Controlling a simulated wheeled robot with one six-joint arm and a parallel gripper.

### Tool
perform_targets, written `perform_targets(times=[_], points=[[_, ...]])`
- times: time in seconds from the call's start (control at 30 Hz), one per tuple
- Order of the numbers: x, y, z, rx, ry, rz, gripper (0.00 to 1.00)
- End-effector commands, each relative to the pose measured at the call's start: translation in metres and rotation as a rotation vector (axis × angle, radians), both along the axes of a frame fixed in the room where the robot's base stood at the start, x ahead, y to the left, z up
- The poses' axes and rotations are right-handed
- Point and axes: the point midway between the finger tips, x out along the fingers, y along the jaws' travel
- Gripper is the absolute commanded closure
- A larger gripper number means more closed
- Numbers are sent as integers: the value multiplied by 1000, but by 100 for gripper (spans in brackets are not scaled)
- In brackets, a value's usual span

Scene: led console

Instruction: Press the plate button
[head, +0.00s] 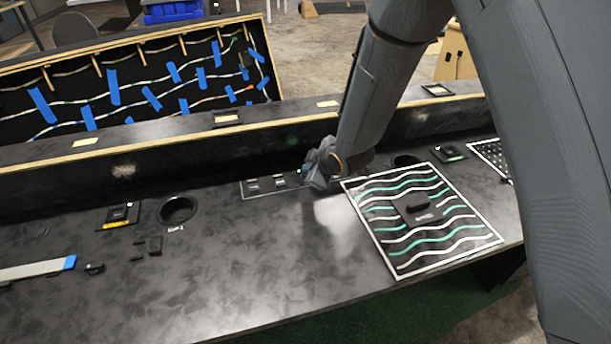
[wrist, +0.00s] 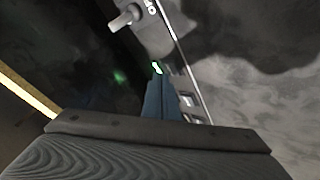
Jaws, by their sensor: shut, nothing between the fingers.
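A low dark plate (head: 262,187) with a pale outline and small dark switches lies on the console, just left of my gripper in the head view. My gripper (head: 308,171) is low at this plate's right end and partly hidden by my own wrist. In the wrist view my gripper's bluish fingers (wrist: 163,92) are together with nothing between them. I cannot tell which part is the plate button, or whether the fingertips touch anything.
A square panel (head: 396,258) with green and white wavy strips lies right of my gripper. A round hole (head: 177,209) and small dark blocks are at left. A raised ledge (head: 200,143) runs behind. The console's front middle is clear.

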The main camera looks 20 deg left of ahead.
Motion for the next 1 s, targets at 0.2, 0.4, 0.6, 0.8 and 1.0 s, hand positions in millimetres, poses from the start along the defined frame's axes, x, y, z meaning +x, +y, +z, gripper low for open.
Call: perform_targets(times=[0.2,0.4,0.6,0.8,1.0], points=[[0,0,0,0,0,0,100],[0,0,8,-1,0,1,100],[0,0,26,0,-1,0,100],[0,0,45,1,-1,0,100],[0,0,60,-1,0,-1,100]])
